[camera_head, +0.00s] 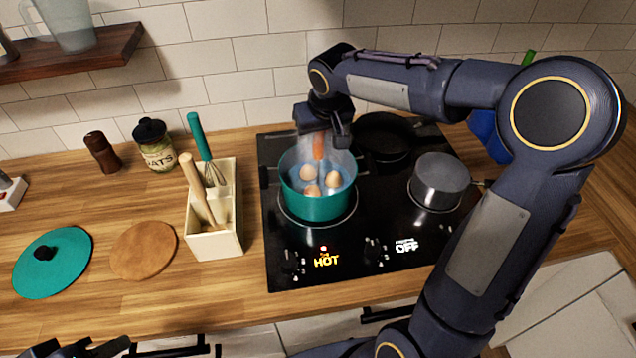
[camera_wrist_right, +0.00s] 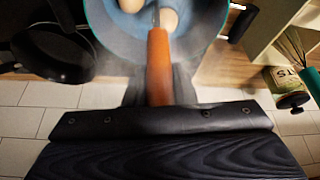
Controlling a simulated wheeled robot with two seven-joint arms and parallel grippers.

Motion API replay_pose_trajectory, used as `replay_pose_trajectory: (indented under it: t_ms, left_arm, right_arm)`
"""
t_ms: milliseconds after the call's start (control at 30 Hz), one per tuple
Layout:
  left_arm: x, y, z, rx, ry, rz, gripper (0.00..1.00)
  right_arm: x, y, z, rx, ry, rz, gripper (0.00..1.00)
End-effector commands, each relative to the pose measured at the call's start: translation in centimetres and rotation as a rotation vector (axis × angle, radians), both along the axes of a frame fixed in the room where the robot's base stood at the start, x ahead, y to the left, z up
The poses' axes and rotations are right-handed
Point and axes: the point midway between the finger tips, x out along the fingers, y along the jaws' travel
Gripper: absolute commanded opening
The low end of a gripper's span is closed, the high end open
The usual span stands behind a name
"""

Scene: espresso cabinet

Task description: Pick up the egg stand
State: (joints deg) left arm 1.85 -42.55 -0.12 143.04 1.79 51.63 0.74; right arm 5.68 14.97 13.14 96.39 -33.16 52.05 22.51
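The egg stand (camera_head: 318,147) shows as an upright orange-brown handle rising from the teal pot (camera_head: 318,208); its lower part is hidden in the water. Three pale eggs (camera_head: 333,179) sit low in the pot around it. My right gripper (camera_head: 322,136) is above the pot, pointing down, with the handle between its fingers. In the right wrist view, the handle (camera_wrist_right: 158,62) runs up to the palm, and the fingers lie close against both its sides, so it looks gripped. My left gripper (camera_head: 82,350) is only partly in view at the bottom left edge, and its opening is unclear.
The pot stands on the black cooktop (camera_head: 290,262), which reads HOT, with steam around it. A black pan (camera_head: 385,135) and grey saucepan (camera_head: 440,178) stand to its right. A utensil holder (camera_head: 215,243), wooden disc (camera_head: 143,250) and teal lid (camera_head: 60,272) are to the left.

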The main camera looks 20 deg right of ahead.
Motion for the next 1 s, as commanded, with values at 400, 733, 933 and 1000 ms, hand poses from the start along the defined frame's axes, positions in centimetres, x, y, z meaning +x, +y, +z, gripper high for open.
replay_pose_trajectory:
  t_ms: [400, 733, 933, 1000]
  left_arm:
    - [0.0, 0.0, 0.0, 0.0, 0.0, 0.0, 0.36]
    - [0.0, 0.0, -0.3, 0.0, 0.0, 0.0, 0.36]
    - [0.0, 0.0, -0.7, 0.0, 0.0, 0.0, 0.36]
    - [0.0, 0.0, -0.7, 0.0, 0.0, 0.0, 0.36]
  right_arm:
    - [0.1, 0.0, 0.2, 0.0, -0.004, 0.0, 0.0]
    - [0.1, 0.0, 2.1, -0.001, -0.009, 0.0, 0.0]
    - [0.1, 0.1, 6.1, 0.001, -0.009, 0.001, 0.0]
    - [0.1, 0.1, 7.3, 0.002, -0.008, 0.0, 0.0]
